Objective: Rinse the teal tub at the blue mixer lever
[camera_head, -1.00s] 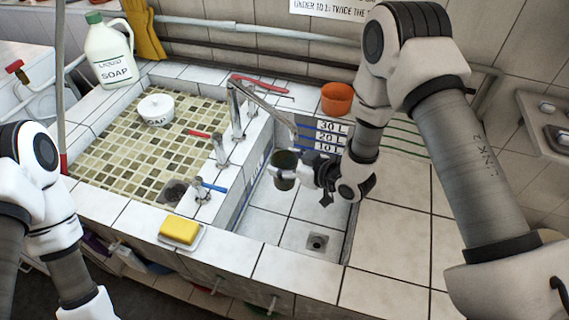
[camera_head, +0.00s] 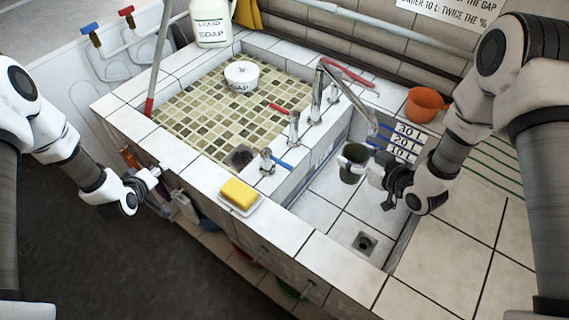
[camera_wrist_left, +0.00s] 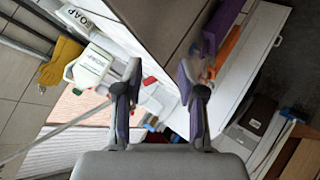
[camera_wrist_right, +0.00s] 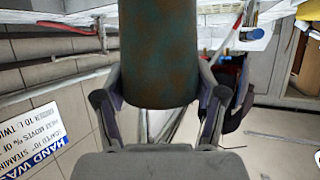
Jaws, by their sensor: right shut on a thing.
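The teal tub (camera_head: 353,163) is a dark, mottled green-blue cup. It is roughly upright inside the right basin, a little below the end of the long metal spout (camera_head: 350,92). My right gripper (camera_head: 364,168) is shut on it; the right wrist view shows the tub (camera_wrist_right: 160,50) between the fingers. The blue mixer lever (camera_head: 281,163) sticks out from a low tap on the wall's front end. My left gripper (camera_head: 157,182) is open and empty in front of the sink, left of the lever; the left wrist view shows its parted fingers (camera_wrist_left: 158,68). I see no water stream.
A yellow sponge (camera_head: 239,194) lies on a dish on the front rim. A red lever (camera_head: 283,108) stands behind the blue one. An orange pot (camera_head: 425,104) stands at the back right. Floor at front left is clear.

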